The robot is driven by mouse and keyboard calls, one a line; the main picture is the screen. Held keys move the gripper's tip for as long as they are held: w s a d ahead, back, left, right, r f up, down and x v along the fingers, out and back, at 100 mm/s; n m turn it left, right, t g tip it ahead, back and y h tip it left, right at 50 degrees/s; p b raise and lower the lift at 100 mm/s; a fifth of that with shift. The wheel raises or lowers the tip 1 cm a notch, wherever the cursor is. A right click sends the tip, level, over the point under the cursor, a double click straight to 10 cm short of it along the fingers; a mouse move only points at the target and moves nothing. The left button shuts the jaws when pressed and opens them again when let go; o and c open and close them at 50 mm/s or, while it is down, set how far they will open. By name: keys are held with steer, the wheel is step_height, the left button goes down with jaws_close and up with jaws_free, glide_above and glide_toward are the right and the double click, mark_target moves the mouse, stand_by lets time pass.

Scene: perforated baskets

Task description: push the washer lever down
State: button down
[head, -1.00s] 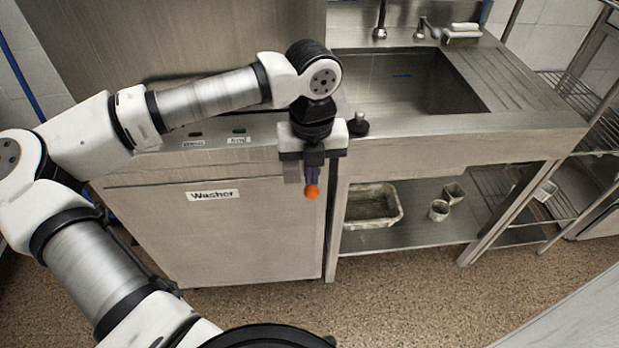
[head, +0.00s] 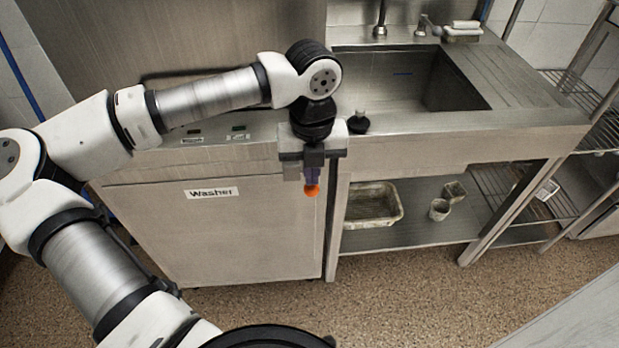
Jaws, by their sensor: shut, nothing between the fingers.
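The washer (head: 225,235) is a steel cabinet with a "Washer" label on its front panel. The gripper looks shut and holds nothing.
A steel sink (head: 400,80) with a tap is to the right. A black knob-like item (head: 357,122) stands on the counter beside my gripper. A tray (head: 372,205) and small cups sit on the shelf below. The floor in front is clear.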

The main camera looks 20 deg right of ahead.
mark_target(312, 190)
steer(key=shift+s+f+b, duration=0.1)
steer(key=shift+f+b, duration=3.85)
steer(key=shift+r, duration=0.3)
steer(key=shift+r+p, duration=3.5)
steer(key=shift+r, duration=2.35)
